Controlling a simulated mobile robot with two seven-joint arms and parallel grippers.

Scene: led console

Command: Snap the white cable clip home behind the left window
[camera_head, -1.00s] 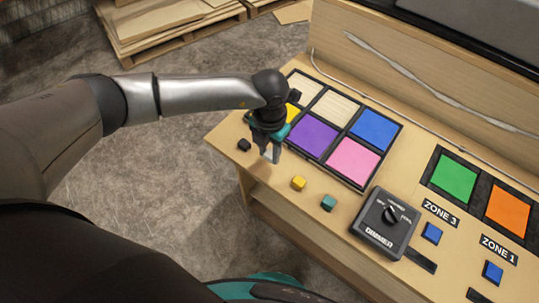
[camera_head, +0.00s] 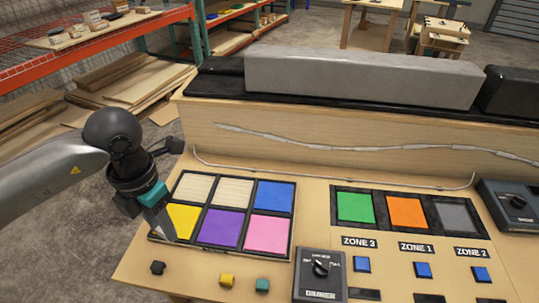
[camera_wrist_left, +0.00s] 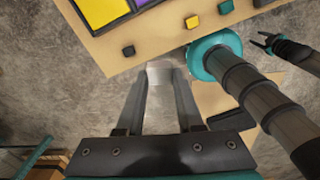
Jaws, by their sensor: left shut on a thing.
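My left gripper (camera_head: 160,226) comes in from the left, pointing down in front of the left edge of the yellow pane. In the left wrist view its fingers are shut on a pale white block, likely the cable clip (camera_wrist_left: 160,73), held above the floor off the console's edge. In the head view the clip is hard to make out from the fingers. The left window (camera_head: 293,215) is a black frame with cream, blue, yellow, purple and pink panes. A thin pale cable (camera_head: 330,181) runs behind it. My right gripper (camera_wrist_left: 268,42) shows small in the wrist view, its jaws apart.
Black (camera_head: 157,267), yellow (camera_head: 227,280) and teal (camera_head: 262,285) buttons stand in front of the window. A dimmer box (camera_head: 320,275) stands to their right. A second framed window (camera_head: 408,209) lies further right. A wooden back wall (camera_head: 330,150) rises behind the cable.

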